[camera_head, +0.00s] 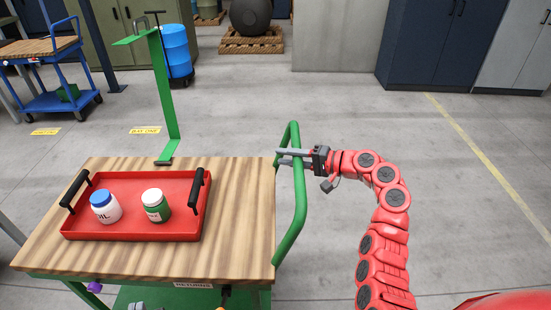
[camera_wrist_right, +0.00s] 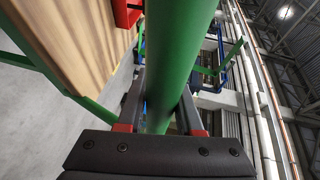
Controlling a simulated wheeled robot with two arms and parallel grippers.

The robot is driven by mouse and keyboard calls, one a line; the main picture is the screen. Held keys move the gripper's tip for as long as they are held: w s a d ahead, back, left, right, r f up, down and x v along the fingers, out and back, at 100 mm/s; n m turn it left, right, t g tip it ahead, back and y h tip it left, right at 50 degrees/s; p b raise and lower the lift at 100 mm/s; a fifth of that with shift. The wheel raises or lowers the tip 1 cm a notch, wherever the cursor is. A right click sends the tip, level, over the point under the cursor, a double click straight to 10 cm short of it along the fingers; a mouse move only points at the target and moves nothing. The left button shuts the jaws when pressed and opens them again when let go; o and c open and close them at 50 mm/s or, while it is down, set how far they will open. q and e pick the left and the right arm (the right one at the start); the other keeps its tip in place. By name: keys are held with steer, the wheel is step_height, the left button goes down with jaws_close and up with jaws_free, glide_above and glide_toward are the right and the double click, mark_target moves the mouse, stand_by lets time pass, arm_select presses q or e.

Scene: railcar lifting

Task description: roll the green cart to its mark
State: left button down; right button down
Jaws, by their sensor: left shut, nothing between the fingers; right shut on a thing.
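The green cart (camera_head: 250,215) has a wooden top and a green tube handle (camera_head: 299,190) at its right end. In the right wrist view the green handle tube (camera_wrist_right: 180,60) passes between the two fingers of my right gripper (camera_wrist_right: 160,108). Yellow floor labels lie beyond the cart: one reading BAY ONE (camera_head: 145,130) and another (camera_head: 45,131) further left, too small to read. I cannot tell which is the cart's mark. My left gripper is not in view.
A red tray (camera_head: 130,228) on the cart holds a blue-lidded jar (camera_head: 105,206) and a green jar (camera_head: 156,205). A green post (camera_head: 165,95) stands at the cart's far edge. A blue cart (camera_head: 50,100) is back left. Floor right of the handle is clear.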

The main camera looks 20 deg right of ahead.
steer(key=shift+s+d, duration=0.1)
steer(key=shift+d, duration=0.3)
steer(key=c, duration=0.6)
jaws_free()
steer(key=b+v, duration=0.1)
steer(key=v, duration=1.6)
steer(key=shift+s+d, duration=0.1)
steer(key=shift+d, duration=0.1)
